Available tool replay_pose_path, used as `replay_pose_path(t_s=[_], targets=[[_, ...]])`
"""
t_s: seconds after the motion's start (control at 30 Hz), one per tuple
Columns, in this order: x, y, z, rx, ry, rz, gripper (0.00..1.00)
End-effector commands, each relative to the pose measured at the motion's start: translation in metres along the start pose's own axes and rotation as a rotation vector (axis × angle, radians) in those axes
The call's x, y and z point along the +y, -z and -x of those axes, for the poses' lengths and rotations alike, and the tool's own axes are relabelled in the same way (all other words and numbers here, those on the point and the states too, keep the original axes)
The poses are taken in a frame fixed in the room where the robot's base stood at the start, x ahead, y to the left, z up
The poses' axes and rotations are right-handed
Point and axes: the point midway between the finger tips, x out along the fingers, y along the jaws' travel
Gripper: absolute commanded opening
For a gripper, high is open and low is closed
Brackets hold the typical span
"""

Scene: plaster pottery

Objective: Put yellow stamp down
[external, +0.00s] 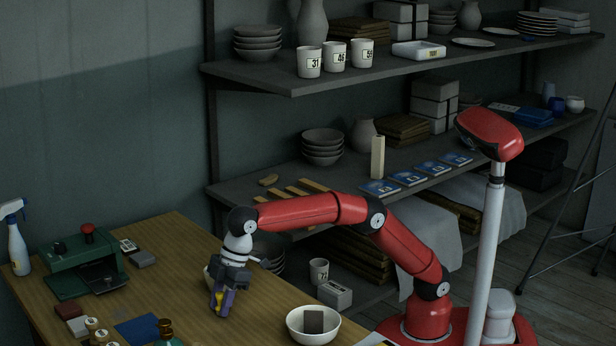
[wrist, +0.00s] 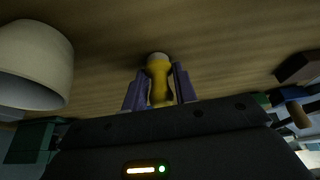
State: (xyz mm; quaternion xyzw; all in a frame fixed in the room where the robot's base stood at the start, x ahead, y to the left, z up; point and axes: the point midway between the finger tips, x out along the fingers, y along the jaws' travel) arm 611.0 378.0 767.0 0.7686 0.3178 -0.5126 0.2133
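The yellow stamp (wrist: 159,82) stands between the two purple fingers of my gripper (wrist: 160,88) in the wrist view, with a pale end at its far tip. The fingers lie close along both its sides and look shut on it. In the external view my gripper (external: 222,303) points down at the wooden table (external: 185,250), and a bit of the yellow stamp (external: 219,298) shows between the fingers. I cannot tell whether the stamp touches the table.
A white bowl (wrist: 35,65) is close at the left in the wrist view. Another white bowl (external: 313,326) with a dark block stands at the table's right. A green press (external: 85,265), a blue pad (external: 137,329) and a bottle (external: 166,331) are to the left. Shelves (external: 300,75) stand behind.

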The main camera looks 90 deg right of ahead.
Motion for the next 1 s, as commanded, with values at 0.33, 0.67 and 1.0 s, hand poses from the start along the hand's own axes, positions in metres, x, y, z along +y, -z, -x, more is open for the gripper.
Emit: replay_pose_path(t_s=[0.33,0.67,1.0], targets=[[0.0,0.0,0.0,-0.001,0.0,0.0,0.49],[0.001,0.002,0.029,0.003,-0.001,0.0,0.49],[0.0,0.003,0.1,0.002,0.0,0.0,0.49]])
